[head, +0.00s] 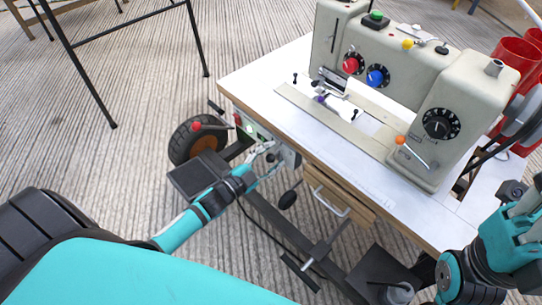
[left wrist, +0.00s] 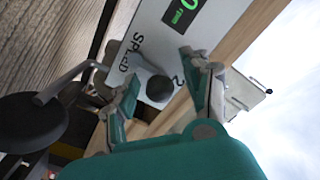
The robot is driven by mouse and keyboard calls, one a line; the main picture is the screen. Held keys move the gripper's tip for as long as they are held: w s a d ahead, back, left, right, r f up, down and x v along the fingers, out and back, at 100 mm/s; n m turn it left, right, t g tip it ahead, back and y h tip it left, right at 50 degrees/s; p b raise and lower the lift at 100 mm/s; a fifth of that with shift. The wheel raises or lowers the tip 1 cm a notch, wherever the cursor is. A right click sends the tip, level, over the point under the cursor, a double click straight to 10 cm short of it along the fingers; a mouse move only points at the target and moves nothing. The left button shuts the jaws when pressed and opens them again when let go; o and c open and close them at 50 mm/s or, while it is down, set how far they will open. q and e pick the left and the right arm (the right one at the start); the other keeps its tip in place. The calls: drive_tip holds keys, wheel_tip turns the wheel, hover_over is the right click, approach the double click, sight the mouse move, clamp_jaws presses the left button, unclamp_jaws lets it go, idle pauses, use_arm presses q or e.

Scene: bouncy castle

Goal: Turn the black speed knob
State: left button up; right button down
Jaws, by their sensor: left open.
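The black speed knob (left wrist: 159,88) is a small round knob on a white panel (left wrist: 150,38) marked "SPEED", with a lit green display (left wrist: 180,12). My left gripper (left wrist: 160,66) is open, with one finger on each side of the knob in the left wrist view. I cannot tell whether either finger touches it. In the head view my left gripper (head: 272,156) is at the front edge of the sewing table, by the panel (head: 246,127), and the knob cannot be made out there.
A sewing machine (head: 390,60) with red, blue and black dials stands on the white table (head: 245,82). Below are a wooden drawer (head: 335,195), a black wheel (head: 190,140) and dark frame bars. A black lever pad (left wrist: 32,122) lies close to my left gripper. Red cups (head: 512,62) stand behind.

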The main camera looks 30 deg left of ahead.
use_arm(q)
drive_tip(key=v, duration=1.2)
idle(0.4)
